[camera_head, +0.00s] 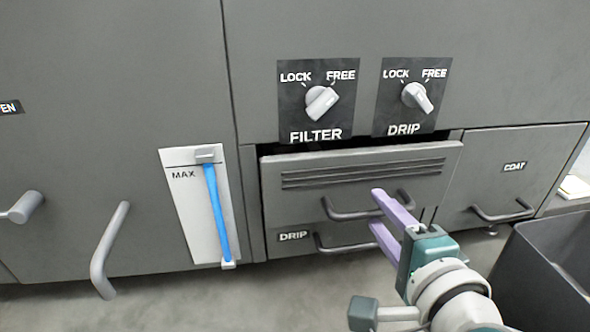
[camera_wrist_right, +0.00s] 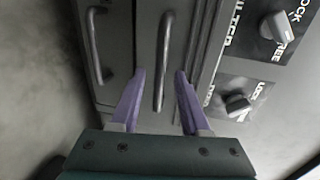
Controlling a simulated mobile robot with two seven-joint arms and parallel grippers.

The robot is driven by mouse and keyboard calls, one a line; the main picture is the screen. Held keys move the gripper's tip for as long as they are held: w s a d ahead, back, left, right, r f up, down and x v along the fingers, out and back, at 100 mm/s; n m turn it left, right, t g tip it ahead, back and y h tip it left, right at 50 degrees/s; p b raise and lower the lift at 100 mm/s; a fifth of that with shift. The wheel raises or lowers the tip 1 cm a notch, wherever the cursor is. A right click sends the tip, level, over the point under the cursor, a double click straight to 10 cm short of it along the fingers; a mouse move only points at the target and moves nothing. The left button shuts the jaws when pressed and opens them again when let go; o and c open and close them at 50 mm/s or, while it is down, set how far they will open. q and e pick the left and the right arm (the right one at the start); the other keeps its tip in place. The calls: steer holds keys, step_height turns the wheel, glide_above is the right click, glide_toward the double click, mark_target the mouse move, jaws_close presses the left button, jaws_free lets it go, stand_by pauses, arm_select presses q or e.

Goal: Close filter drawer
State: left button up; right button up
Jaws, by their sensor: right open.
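The filter drawer (camera_head: 290,192), a grey front with dark slots, stands out from the cabinet below the FILTER knob, with a dark gap above its top edge. Its bar handle (camera_head: 345,214) also shows in the right wrist view (camera_wrist_right: 164,50). My right gripper (camera_head: 376,210) is open, its purple fingers on either side of this handle. In the right wrist view the handle lies between the fingertips (camera_wrist_right: 159,75) with space on both sides; contact cannot be told. My left gripper is not in view.
The drip drawer handle (camera_head: 335,248) is just below. A coat drawer (camera_head: 545,150) and a dark bin (camera_head: 555,250) stand at right, a blue gauge (camera_head: 216,210) at left.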

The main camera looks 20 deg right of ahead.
steer(key=shift+w+f, duration=0.1)
steer(key=shift+w, duration=0.9)
steer(key=shift+s+d+f, duration=0.1)
steer(key=shift+s+d, duration=0.15)
steer(key=shift+s, duration=0.25)
steer(key=shift+w+a, duration=0.15)
steer(key=shift+w, duration=0.1)
steer(key=c, duration=0.4)
jaws_close()
